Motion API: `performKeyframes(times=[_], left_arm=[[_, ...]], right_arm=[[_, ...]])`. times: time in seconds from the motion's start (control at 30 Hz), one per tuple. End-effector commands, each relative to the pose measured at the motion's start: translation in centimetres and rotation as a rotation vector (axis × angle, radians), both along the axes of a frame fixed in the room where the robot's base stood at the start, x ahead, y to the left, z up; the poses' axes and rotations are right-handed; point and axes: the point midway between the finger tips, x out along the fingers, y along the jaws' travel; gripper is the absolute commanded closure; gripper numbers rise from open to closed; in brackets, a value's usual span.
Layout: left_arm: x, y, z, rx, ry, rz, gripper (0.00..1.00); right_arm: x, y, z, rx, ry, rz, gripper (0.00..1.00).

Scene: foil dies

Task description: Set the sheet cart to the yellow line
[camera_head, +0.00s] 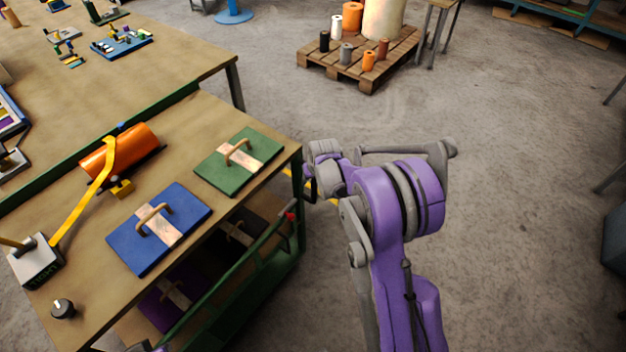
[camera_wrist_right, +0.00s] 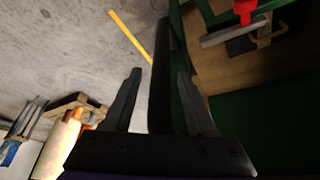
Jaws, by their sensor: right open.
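A green-framed unit with a wooden top (camera_head: 225,118) and a lower shelf, its side rail (camera_head: 283,250) on the right, looks like the sheet cart; I cannot tell for sure. A yellow line (camera_head: 325,199) on the floor is partly hidden behind my right gripper. It also shows in the right wrist view (camera_wrist_right: 130,35). My right gripper (camera_head: 309,186) is beside the right corner of the top. In the right wrist view its fingers (camera_wrist_right: 160,72) are apart, with a dark upright bar between or just beyond them; contact cannot be told. My left gripper does not show.
On the top are a green die (camera_head: 215,178), a blue die (camera_head: 135,252), an orange roll (camera_head: 142,138) and a yellow lever (camera_head: 78,208). A red knob (camera_head: 291,216) is at the rail. A pallet (camera_head: 372,78) with rolls stands behind. The floor on the right is clear.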

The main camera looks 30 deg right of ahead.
Motion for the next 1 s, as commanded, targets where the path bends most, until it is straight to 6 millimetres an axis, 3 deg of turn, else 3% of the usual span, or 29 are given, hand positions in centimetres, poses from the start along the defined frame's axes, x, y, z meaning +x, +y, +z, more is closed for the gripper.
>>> performKeyframes(times=[0.4,0.7,1.0], left_arm=[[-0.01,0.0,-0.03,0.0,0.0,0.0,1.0],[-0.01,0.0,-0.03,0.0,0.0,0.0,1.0],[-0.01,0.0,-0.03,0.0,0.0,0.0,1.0]], right_arm=[[0.3,-0.04,-0.82,0.0,0.0,0.0,0.45],[0.3,-0.04,-0.79,0.0,0.0,0.0,0.99],[0.3,-0.05,-0.78,0.0,0.0,0.0,1.0]])
